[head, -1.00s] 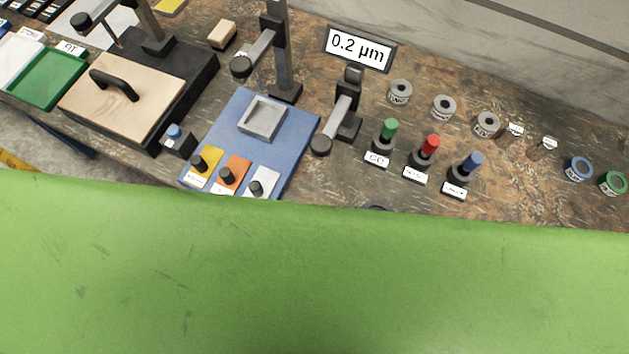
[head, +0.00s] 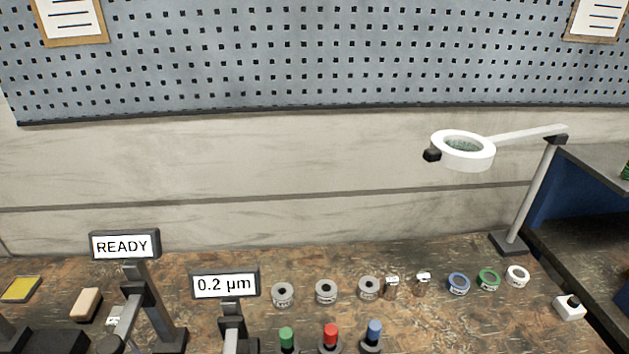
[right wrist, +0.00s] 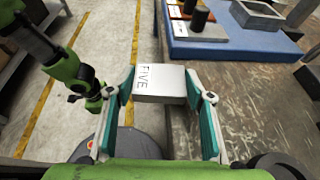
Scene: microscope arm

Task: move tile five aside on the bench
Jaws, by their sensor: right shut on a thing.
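Tile five (right wrist: 158,84) is a pale block with FIVE written on its top, seen in the right wrist view. My right gripper (right wrist: 160,92) has its teal-padded fingers on either side of the tile and is shut on it. The tile is held over the gap by the bench's front edge, with the floor below and to the left. The bench (right wrist: 225,110) is a brown worn top to the right of the tile. Neither gripper shows in the head view, and my left gripper is not seen.
A blue plate (right wrist: 215,47) with a grey square tray (right wrist: 258,14) lies on the bench ahead. In the head view, a READY display (head: 124,245), a 0.2 µm display (head: 225,284), several rings and a ring lamp (head: 462,151) stand along the bench.

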